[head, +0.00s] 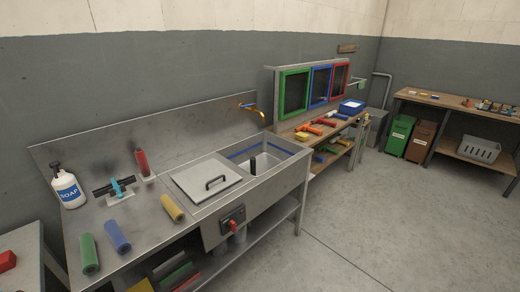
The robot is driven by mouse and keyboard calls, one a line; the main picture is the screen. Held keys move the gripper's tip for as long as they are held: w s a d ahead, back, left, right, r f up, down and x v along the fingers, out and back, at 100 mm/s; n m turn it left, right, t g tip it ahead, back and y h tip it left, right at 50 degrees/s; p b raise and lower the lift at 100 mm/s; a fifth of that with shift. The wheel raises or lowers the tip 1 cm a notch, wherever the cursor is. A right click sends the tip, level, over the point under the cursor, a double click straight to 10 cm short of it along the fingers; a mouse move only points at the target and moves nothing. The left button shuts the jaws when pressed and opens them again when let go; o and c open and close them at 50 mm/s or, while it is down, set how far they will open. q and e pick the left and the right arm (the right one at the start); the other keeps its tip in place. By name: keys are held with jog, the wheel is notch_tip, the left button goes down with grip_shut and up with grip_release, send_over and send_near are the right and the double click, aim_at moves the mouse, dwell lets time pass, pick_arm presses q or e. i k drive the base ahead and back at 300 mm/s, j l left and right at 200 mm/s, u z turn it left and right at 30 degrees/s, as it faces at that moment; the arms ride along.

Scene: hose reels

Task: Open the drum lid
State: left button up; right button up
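No drum is clearly recognisable. A flat square metal lid (192,184) with a dark bar handle (216,182) lies shut on the steel sink counter, left of an open basin (270,159). I cannot tell whether it is the drum lid. Neither of my grippers is in view.
The steel counter (135,222) holds a soap bottle (68,190), coloured rollers, a blue-and-black tool (118,188) and a red-topped item (142,163). Beyond stand a workbench (310,141), a green bin (399,134) and a brown bin (421,141). Floor (400,215) at right is clear.

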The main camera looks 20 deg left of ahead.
aim_at(200, 182)
jog(key=j+u, duration=0.1)
jog(key=u, duration=1.15)
